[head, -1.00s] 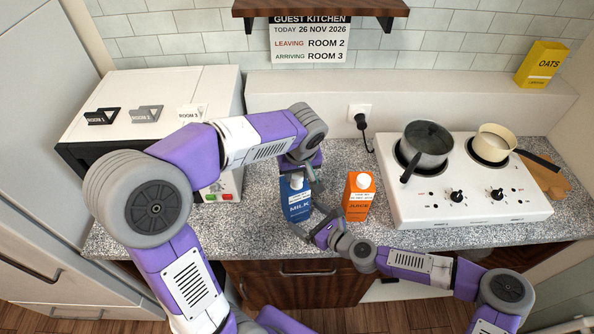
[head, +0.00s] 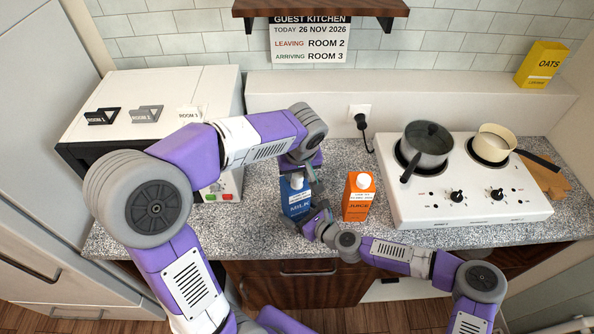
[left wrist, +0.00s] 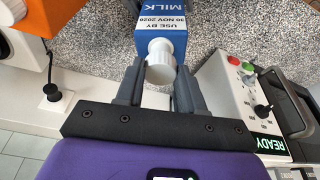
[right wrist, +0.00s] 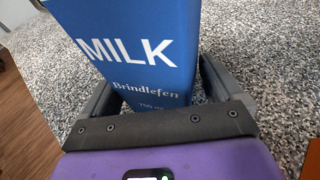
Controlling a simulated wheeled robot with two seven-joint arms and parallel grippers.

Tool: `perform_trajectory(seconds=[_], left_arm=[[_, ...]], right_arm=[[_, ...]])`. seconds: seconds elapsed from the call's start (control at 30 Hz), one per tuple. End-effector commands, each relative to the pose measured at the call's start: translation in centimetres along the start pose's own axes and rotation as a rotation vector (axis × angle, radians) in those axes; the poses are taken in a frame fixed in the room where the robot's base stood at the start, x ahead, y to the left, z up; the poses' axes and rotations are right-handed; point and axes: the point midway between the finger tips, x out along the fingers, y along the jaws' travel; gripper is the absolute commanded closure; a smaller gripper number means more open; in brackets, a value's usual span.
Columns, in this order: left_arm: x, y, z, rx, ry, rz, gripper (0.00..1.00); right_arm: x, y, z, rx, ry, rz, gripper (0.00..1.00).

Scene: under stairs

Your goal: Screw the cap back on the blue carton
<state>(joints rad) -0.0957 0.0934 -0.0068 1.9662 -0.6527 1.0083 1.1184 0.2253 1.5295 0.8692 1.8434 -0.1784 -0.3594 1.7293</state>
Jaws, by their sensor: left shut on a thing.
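The blue milk carton (head: 295,203) stands upright on the counter. Its white cap (left wrist: 161,60) sits in line with the carton top in the left wrist view; I cannot tell whether it is seated on the spout. My left gripper (left wrist: 158,88) comes from above and is shut on the cap. My right gripper (head: 311,218) is low at the carton's front right. In the right wrist view its fingers (right wrist: 160,90) lie on either side of the carton's lower part. I cannot tell whether both touch it.
An orange juice carton (head: 359,196) stands just right of the blue one. A white hob (head: 465,205) with a dark pot (head: 428,148) and a cream pan (head: 494,143) is further right. A white box-shaped appliance (head: 160,95) stands at the left. Speckled counter is bare in front.

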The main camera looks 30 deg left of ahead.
Motion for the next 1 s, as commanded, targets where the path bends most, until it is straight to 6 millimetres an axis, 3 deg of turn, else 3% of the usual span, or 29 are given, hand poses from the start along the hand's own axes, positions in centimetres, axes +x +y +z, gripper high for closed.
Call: perform_trajectory(seconds=[0.07,0.47,0.6,0.67,1.0], left_arm=[[0.00,0.00,0.00,0.000,0.000,0.000,1.00],[0.00,0.00,0.00,0.000,0.000,0.000,1.00],[0.00,0.00,0.00,0.000,0.000,0.000,1.00],[0.00,0.00,0.00,0.000,0.000,0.000,1.00],[0.00,0.00,0.00,0.000,0.000,0.000,1.00]], right_arm=[[-0.01,-0.04,0.00,-0.001,0.000,-0.001,0.20],[-0.02,-0.06,0.00,-0.001,0.000,-0.001,0.81],[-0.02,-0.07,-0.03,-0.001,0.000,-0.001,0.81],[0.00,-0.06,-0.07,0.000,0.000,-0.001,0.98],[0.05,-0.05,-0.27,0.000,0.001,-0.001,0.96]])
